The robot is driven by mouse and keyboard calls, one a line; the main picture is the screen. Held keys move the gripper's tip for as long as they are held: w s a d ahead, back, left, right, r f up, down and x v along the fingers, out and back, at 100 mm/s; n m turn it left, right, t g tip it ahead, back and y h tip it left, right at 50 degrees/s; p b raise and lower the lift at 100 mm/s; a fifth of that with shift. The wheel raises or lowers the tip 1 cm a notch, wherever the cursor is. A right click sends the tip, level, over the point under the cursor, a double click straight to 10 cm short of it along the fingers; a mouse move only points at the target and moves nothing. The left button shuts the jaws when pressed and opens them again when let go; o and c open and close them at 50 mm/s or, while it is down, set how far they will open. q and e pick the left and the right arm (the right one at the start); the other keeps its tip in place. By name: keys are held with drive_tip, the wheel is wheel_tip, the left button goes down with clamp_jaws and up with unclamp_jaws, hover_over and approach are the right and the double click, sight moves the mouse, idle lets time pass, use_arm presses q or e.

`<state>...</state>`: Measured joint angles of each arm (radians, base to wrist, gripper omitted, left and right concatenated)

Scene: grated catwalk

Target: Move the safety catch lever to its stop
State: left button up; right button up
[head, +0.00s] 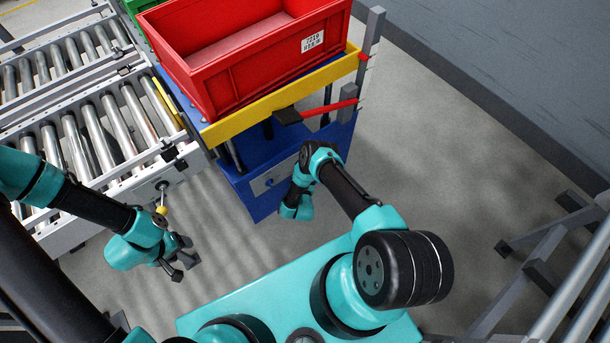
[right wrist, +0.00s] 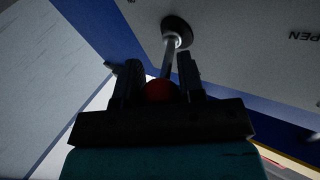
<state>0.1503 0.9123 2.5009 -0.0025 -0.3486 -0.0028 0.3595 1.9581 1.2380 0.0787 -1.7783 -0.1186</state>
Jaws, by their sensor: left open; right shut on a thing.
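The lever is a short metal rod (right wrist: 169,58) with a red ball knob (right wrist: 160,91). In the right wrist view it rises from a round black base (right wrist: 177,32) on a pale panel marked "OPEN", which appears upside down. My right gripper (right wrist: 159,78) is shut on the lever, its two dark fingers either side of it at the knob. In the head view my right wrist (head: 296,205) is in front of the blue cabinet (head: 250,200) with the grey panel (head: 272,180); the fingers and knob are hidden there. My left gripper (head: 183,259) is open and empty above the floor.
A red crate (head: 215,95) sits above the cabinet behind a yellow edge (head: 270,100). A red bar (head: 330,108) with a dark end juts out below. Roller conveyors (head: 90,140) stand left, with a yellow-knobbed lever (head: 162,209) near my left gripper. Grey railing (head: 570,270) stands right.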

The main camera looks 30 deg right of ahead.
idle(0.3)
drive_tip(key=o, duration=0.9)
